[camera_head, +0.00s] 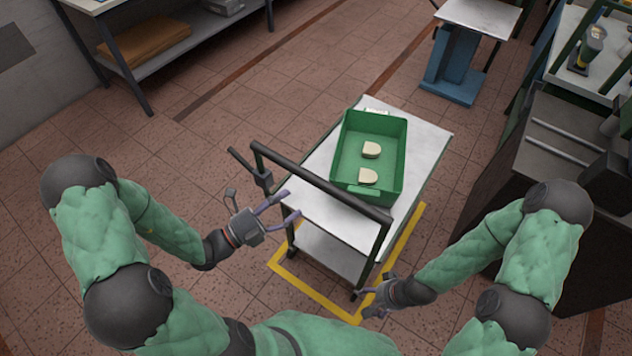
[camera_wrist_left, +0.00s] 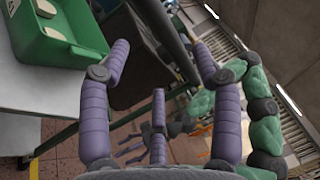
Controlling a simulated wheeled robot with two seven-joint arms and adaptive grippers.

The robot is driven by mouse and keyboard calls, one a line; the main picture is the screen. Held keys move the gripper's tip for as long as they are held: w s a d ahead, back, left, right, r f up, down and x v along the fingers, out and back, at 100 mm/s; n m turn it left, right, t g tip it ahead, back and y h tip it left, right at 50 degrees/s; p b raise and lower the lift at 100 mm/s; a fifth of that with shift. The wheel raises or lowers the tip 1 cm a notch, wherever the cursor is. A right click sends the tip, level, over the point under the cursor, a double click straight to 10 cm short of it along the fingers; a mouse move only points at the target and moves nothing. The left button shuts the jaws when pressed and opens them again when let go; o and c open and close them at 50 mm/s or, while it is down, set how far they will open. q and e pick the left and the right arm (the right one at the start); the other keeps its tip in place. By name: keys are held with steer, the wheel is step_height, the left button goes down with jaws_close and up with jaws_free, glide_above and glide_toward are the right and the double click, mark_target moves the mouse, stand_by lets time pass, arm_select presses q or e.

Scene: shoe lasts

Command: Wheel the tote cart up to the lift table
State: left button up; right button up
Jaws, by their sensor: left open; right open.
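The tote cart (camera_head: 428,150) is a white two-deck trolley with a dark push handle (camera_head: 320,182) on its near side. A green tote (camera_head: 398,160) with two cream pieces sits on its top deck; it also shows in the left wrist view (camera_wrist_left: 75,50). The lift table (camera_head: 482,18), a pale top on a blue base, stands at the far right, apart from the cart. My left gripper (camera_head: 287,205) is open beside the handle's left end, with its purple fingers spread in the left wrist view (camera_wrist_left: 160,90). My right gripper (camera_head: 366,300) is open below the handle's right end.
A yellow floor outline (camera_head: 412,235) surrounds the cart's base. A dark machine (camera_head: 545,165) and a green-framed bench (camera_head: 590,60) stand at the right. A workbench with a shelf (camera_head: 190,55) stands at the upper left. Tiled floor is clear between cart and lift table.

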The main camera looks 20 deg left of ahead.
mark_target(316, 182)
arm_select(q)
steer(key=shift+b+x, duration=1.05)
steer(key=shift+x, duration=3.65)
steer(key=shift+s, duration=0.1)
jaws_close()
